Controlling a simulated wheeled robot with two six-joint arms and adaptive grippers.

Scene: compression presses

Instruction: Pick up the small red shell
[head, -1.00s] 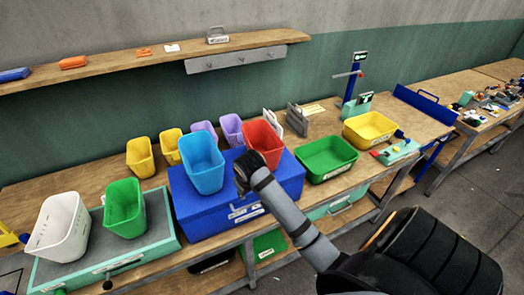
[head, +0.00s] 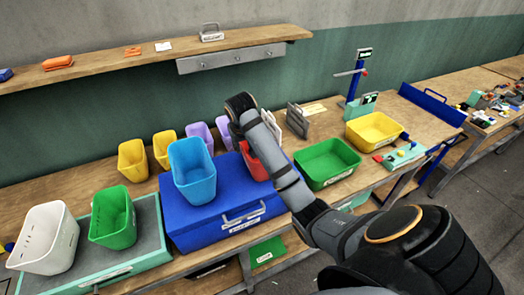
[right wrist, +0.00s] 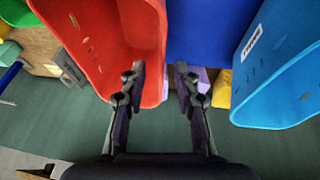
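A red open bin (head: 252,166) stands on the blue case, partly hidden behind my right arm in the head view. It fills the upper left of the right wrist view (right wrist: 88,25). I cannot tell whether it is the small red shell. A small red piece (head: 378,158) lies by the teal holder at the right; its shape is too small to make out. My left gripper is out of view.
A blue bin (head: 192,172) stands on the blue case (head: 205,235), left of the red bin. A green tray (head: 327,180) and yellow tray (head: 373,130) are to the right. Yellow and purple bins stand behind. A wall shelf (head: 150,65) runs above.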

